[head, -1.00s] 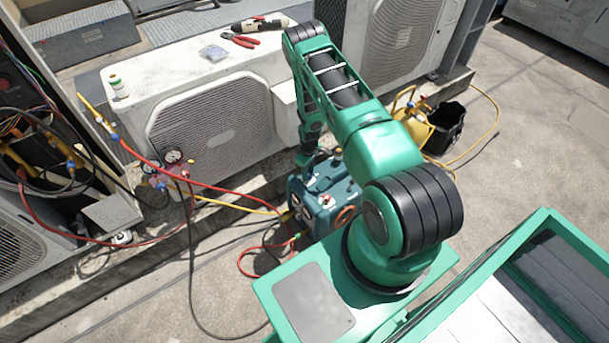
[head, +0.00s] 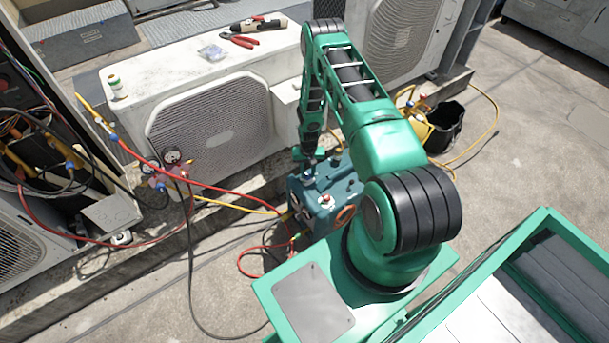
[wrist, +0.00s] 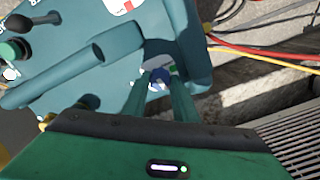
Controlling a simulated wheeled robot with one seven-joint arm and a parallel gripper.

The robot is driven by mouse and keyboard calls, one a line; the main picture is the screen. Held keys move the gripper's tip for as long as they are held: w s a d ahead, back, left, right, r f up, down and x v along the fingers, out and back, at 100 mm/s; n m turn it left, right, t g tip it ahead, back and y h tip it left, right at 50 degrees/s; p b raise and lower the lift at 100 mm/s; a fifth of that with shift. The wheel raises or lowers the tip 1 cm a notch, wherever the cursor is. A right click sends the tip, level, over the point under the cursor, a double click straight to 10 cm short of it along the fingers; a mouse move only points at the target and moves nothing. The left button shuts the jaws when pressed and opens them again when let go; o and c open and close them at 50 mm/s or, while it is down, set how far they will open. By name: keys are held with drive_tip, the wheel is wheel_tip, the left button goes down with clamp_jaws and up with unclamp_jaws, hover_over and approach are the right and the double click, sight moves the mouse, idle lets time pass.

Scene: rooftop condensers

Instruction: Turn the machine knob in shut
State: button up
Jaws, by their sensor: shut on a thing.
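The teal machine (head: 330,205) stands on the ground in front of the white condenser, with red and yellow hoses at its left side. My gripper (head: 309,170) points down at the left part of its top in the head view. In the wrist view, a blue knob (wrist: 158,82) sits in a grey recess of the machine (wrist: 130,60). The green fingers of my gripper (wrist: 160,78) are closed on this blue knob and partly hide it. Its label and its turn angle cannot be read. A dark green round knob (wrist: 14,50) shows at the left of the wrist view.
A white condenser (head: 215,125) stands behind the machine, with red pliers (head: 240,41) on top. A red hose (head: 215,187) and a yellow hose (head: 235,206) run along the left. A yellow device (head: 415,125) and a black bucket (head: 445,128) stand right. The right-hand concrete is open.

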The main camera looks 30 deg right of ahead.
sight(308, 175)
drive_tip(key=shift+s+f+m, duration=0.15)
drive_tip(key=shift+s+m, duration=0.3)
drive_tip(key=shift+m, duration=0.65)
drive_tip(key=o, duration=1)
drive_tip(key=shift+a, duration=0.1)
drive_tip(key=shift+o, duration=0.2)
drive_tip(key=shift+w, duration=0.2)
drive_tip(key=shift+w+r, duration=0.1)
drive_tip(key=shift+r, duration=0.15)
wheel_tip(308, 175, up, 10)
drive_tip(key=shift+r, duration=0.2)
